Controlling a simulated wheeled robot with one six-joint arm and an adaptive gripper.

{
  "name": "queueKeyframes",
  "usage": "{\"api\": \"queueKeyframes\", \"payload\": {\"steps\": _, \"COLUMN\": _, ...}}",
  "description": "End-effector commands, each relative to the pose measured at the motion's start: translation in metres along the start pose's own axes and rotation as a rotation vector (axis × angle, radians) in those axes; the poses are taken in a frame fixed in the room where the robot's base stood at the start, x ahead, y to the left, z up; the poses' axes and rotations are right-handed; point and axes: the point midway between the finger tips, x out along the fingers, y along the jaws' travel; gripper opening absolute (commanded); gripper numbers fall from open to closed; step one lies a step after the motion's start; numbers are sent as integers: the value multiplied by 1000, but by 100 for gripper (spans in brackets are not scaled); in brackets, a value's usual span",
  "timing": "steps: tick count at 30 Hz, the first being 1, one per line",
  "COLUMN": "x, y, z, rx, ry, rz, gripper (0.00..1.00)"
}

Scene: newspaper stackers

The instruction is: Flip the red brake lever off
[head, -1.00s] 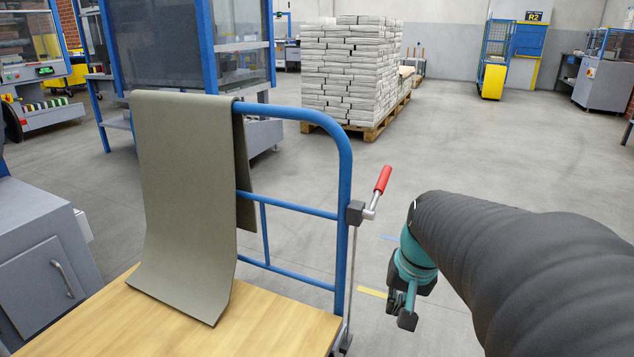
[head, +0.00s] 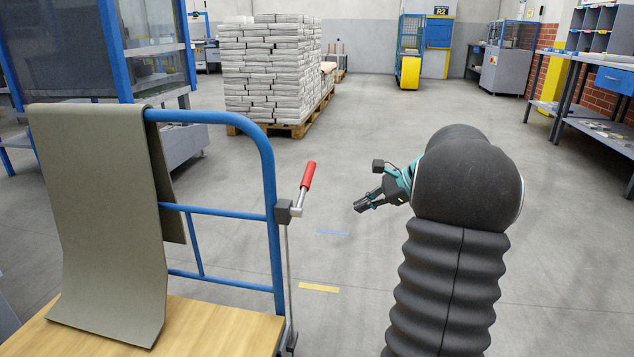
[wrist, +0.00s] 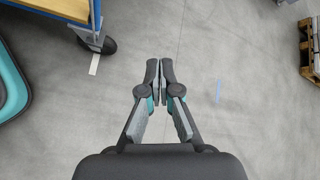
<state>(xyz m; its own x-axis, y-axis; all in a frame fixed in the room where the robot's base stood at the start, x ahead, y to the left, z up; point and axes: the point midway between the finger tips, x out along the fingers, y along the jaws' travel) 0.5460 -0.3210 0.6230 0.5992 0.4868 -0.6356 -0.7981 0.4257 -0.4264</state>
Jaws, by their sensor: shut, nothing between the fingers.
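The red brake lever (head: 307,176) is a red grip on a short metal stem, fixed by a dark clamp block (head: 284,211) to the right upright of a blue cart handle (head: 270,190). The grip points up and slightly right. A thin rod runs down from the block. My gripper (head: 360,206) is to the right of the lever, apart from it, pointing left in the head view. In the wrist view my gripper (wrist: 160,68) has its two fingers together with nothing between them, above bare floor. The lever does not show in the wrist view.
A grey-green sheet (head: 100,220) hangs over the cart handle onto the wooden cart bed (head: 215,325). A pallet of newspaper stacks (head: 270,75) stands behind. Grey floor between lever and gripper is clear. A workbench (head: 595,75) stands at the right.

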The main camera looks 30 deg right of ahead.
Motion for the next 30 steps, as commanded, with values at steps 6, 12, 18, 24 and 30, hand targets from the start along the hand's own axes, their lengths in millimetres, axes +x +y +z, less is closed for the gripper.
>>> {"api": "queueKeyframes", "payload": {"steps": 6, "x": -19, "y": -37, "z": 45, "rx": 170, "ry": -145, "rz": -71, "gripper": 0}}
{"api": "queueKeyframes", "payload": {"steps": 12, "x": -20, "y": -35, "z": 51, "rx": 261, "ry": -174, "rz": -53, "gripper": 0}}
{"api": "queueKeyframes", "payload": {"steps": 18, "x": -19, "y": -35, "z": 50, "rx": 269, "ry": -172, "rz": -52, "gripper": 0}}
{"api": "queueKeyframes", "payload": {"steps": 24, "x": -18, "y": -35, "z": 50, "rx": 267, "ry": -171, "rz": -52, "gripper": 0}}
{"api": "queueKeyframes", "payload": {"steps": 30, "x": 3, "y": -35, "z": 53, "rx": 267, "ry": -172, "rz": -50, "gripper": 0}}
